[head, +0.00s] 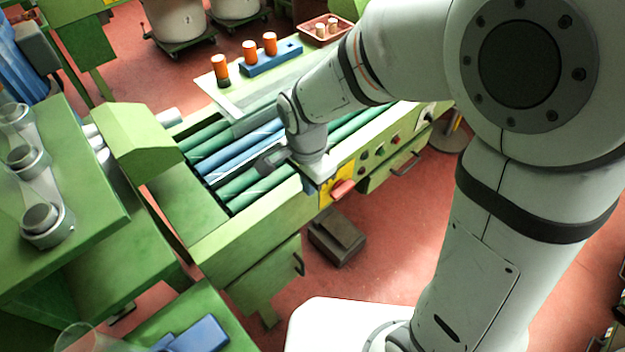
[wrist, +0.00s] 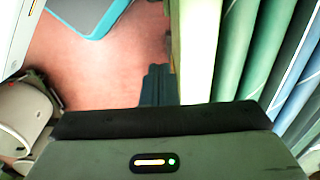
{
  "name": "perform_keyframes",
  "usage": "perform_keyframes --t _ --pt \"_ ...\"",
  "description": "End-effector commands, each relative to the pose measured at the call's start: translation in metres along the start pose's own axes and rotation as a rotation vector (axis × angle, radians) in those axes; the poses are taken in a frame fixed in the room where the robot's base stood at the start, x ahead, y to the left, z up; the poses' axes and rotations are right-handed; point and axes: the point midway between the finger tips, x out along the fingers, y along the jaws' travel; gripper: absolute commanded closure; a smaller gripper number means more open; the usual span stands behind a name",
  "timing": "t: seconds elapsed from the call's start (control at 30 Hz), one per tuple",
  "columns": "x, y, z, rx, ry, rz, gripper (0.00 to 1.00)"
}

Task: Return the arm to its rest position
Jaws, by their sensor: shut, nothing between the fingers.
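My gripper (head: 317,188) hangs at the end of my arm, over the front edge of the green roller machine (head: 240,232), near its yellow panel. In the wrist view its dark fingers (wrist: 158,72) are together and empty, with red floor beyond them and the machine's pale edge just to the right. My arm is bent, reaching from the right side of the head view out over the machine. Small cork-coloured pieces (head: 320,30) lie in a reddish tray (head: 309,37) at the back, away from my gripper.
Orange-topped vessels (head: 250,51) stand at a blue rack (head: 262,63) on the table behind the rollers (head: 215,140). A red handle (head: 342,189) juts from the machine's front. Red floor (head: 395,240) is open in front.

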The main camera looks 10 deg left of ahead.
Motion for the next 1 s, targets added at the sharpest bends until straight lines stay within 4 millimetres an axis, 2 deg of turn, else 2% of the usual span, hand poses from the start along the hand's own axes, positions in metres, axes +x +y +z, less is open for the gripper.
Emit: perform_keyframes --t 0.33,0.47,0.57,0.7,0.8,0.9,1.0 --pt "0.000 0.000 -0.001 0.001 0.000 0.000 1.00" --pt "-0.009 0.009 -0.013 -0.028 0.003 -0.013 1.00" --pt "-0.028 0.030 -0.035 -0.100 0.014 -0.038 1.00" --pt "-0.060 0.079 -0.070 -0.260 0.049 -0.076 1.00" --pt "-0.079 0.118 -0.086 -0.385 0.086 -0.094 1.00" --pt "-0.093 0.152 -0.095 -0.500 0.125 -0.099 1.00" --pt "-0.101 0.179 -0.098 -0.594 0.157 -0.096 1.00"
